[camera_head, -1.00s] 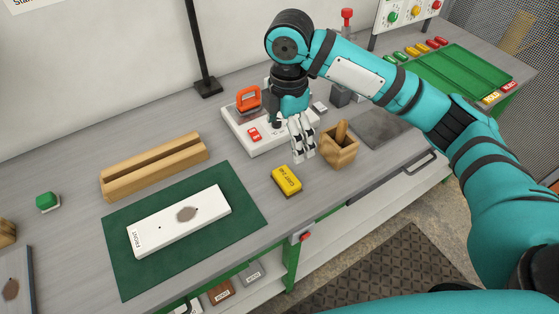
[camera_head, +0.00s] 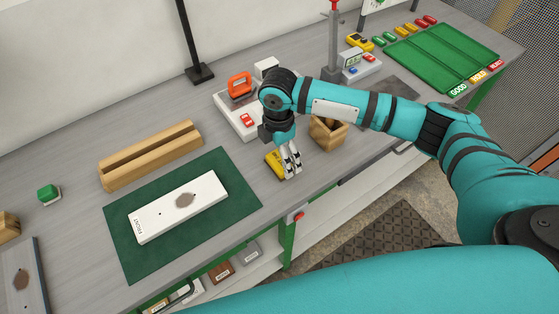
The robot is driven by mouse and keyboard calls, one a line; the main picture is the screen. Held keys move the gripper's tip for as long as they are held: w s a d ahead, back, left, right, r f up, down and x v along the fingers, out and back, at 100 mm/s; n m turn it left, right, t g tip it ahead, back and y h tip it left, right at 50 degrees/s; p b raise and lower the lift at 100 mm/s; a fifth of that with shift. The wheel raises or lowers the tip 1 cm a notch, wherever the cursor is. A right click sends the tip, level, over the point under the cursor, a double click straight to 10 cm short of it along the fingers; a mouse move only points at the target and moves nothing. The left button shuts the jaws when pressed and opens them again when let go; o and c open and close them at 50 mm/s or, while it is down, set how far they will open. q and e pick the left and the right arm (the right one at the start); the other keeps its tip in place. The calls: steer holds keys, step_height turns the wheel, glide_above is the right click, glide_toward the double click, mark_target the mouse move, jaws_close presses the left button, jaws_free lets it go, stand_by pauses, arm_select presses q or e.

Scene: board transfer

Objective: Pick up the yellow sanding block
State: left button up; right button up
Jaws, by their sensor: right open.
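The yellow sanding block (camera_head: 273,165) lies on the grey bench, right of the green mat. My right gripper (camera_head: 291,173) points down at the block's right side and hides part of it. Its fingers are open; whether they touch the block I cannot tell. My left gripper is not in view.
A white board marked FRONT (camera_head: 178,207) lies on the green mat (camera_head: 125,265). A wooden box (camera_head: 329,136) stands close on the right of my gripper. Behind is a white base with an orange-handled tool (camera_head: 240,86). A slotted wooden block (camera_head: 150,156) stands left.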

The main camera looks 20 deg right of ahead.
mark_target(280, 160)
step_height(280, 160, down, 4)
steer(key=shift+d+f+p, duration=0.1)
steer(key=shift+d+p, duration=0.05)
steer(key=shift+p, duration=0.35)
steer(key=c, duration=1.2)
steer(key=shift+w, duration=0.1)
steer(key=shift+r+b, duration=0.3)
steer(key=shift+r, duration=0.2)
step_height(280, 160, up, 2)
steer(key=shift+r+b, duration=0.15)
steer(key=shift+b, duration=0.45)
steer(key=s+a+r+b, duration=0.1)
steer(key=s+a, duration=0.1)
steer(key=s, duration=0.5)
steer(key=s+a+b, duration=0.2)
steer(key=s, duration=0.6)
steer(key=shift+s+a+r, duration=0.25)
steer(key=shift+a+r, duration=0.05)
steer(key=shift+r, duration=0.1)
